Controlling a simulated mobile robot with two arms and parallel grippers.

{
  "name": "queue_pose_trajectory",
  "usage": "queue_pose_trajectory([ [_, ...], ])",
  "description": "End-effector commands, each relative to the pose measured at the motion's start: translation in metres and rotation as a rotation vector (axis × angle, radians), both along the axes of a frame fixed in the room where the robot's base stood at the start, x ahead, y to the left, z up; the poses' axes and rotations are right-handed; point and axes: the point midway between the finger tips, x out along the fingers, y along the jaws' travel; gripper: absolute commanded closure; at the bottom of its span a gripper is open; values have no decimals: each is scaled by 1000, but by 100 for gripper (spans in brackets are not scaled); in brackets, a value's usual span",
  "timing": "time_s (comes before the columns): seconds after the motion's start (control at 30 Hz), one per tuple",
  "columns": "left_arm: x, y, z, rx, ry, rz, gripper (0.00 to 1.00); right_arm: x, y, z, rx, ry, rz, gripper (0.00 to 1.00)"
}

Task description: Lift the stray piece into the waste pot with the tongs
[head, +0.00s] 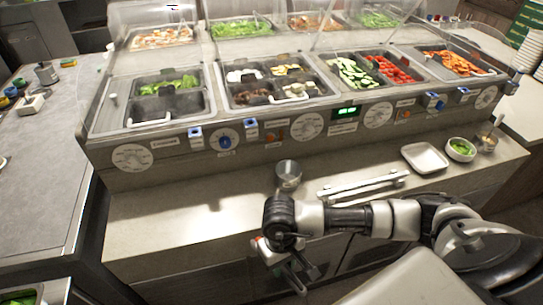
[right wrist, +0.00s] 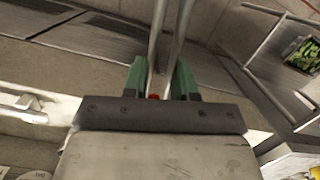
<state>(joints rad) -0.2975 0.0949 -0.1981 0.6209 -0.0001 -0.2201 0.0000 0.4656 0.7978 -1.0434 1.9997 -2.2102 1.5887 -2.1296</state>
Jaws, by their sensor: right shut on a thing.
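My right gripper (head: 290,277) hangs in front of the counter's front edge, low in the head view. In the right wrist view its green fingers (right wrist: 160,82) are shut on the tongs (right wrist: 157,40), whose two thin metal arms run up out of the picture. A small red spot shows between the fingers; I cannot tell what it is. A steel pot (head: 288,176), possibly the waste pot, stands on the counter ledge behind the gripper. I cannot make out the stray piece among the food. My left gripper is not in view.
The well unit (head: 225,143) with several food wells and clear guards stands behind the ledge. A long pale rack (head: 362,187), a white tray (head: 424,158), a bowl of greens (head: 460,149) and another steel pot (head: 486,143) stand to the right. The ledge's left part is clear.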

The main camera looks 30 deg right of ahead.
Motion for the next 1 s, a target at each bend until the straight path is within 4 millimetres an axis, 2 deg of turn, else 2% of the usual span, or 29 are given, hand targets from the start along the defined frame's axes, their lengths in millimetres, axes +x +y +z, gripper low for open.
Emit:
queue_pose_trajectory([
  [0.33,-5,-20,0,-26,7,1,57,0,0,0,0,0,-1,100],
  [0.47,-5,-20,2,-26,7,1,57,5,-3,3,-2,-2,-10,100],
  [0.57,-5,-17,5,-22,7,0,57,16,-11,10,-3,-2,-32,100],
  [0.77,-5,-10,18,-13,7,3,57,59,-41,39,-3,-7,-125,100],
  [1.0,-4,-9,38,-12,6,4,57,122,-93,101,0,-7,-289,100],
])
